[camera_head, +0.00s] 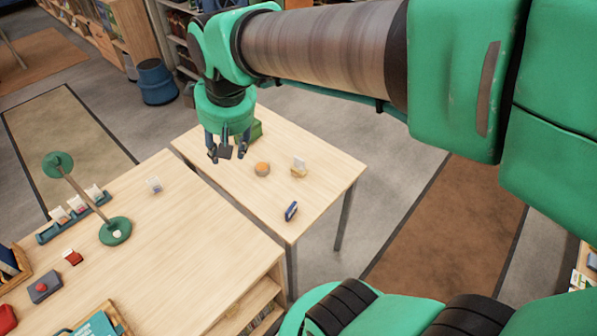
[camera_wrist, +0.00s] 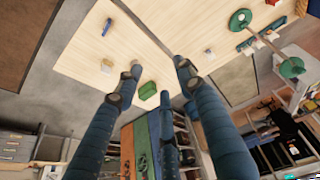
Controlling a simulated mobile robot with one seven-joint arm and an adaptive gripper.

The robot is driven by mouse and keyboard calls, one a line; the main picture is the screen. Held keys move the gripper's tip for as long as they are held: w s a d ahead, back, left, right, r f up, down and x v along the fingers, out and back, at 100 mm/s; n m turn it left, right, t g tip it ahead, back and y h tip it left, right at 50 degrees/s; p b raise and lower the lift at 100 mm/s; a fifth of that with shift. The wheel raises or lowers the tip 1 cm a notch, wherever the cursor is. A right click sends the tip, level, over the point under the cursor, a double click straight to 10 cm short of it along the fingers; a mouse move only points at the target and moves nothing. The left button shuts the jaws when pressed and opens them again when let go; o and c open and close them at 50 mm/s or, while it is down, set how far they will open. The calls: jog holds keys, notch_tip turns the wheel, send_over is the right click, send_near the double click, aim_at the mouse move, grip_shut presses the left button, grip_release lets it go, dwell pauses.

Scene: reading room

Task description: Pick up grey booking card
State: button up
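A small pale grey-white card (camera_head: 153,185) is on the large desk, near its far right edge; a pale piece there also shows in the wrist view (camera_wrist: 209,52). Another pale card (camera_head: 299,164) stands in a small wooden holder (camera_head: 298,173) on the side table. Several pale cards (camera_head: 77,204) stand in a blue rack on the desk. At this size I cannot tell for sure which is the grey booking card. My gripper (camera_head: 226,150) is above the side table's far left corner. In the wrist view, its fingers (camera_wrist: 156,72) are spread and nothing is between them.
The side table (camera_head: 325,180) also holds a green box (camera_head: 256,131), an orange-topped round item (camera_head: 262,169) and a dark blue item (camera_head: 291,211). A green lamp (camera_head: 115,231) stands on the desk (camera_head: 180,260) beside the rack (camera_head: 50,236). A narrow gap separates the two tables.

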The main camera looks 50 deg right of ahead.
jog(key=w+d+f+g+b, duration=0.1)
jog(key=w+d+f, duration=0.5)
jog(key=d, duration=0.3)
jog(key=w+d+f+g+b, duration=0.1)
jog(key=w+d+f, duration=0.4)
jog(key=d, duration=0.4)
jog(key=d+f+n+g, duration=0.1)
jog(key=d+f+g, duration=0.1)
jog(key=d+f, duration=1.6)
jog(key=shift+w+d+y+b, duration=0.35)
jog(key=shift+d+y+b, duration=0.05)
jog(key=shift+d, duration=0.45)
jog(key=shift+f, duration=0.1)
jog(key=b, duration=0.2)
send_over(299, 165)
jog(key=d, duration=0.1)
jog(key=shift+w+f, duration=0.2)
jog(key=shift+f, duration=4)
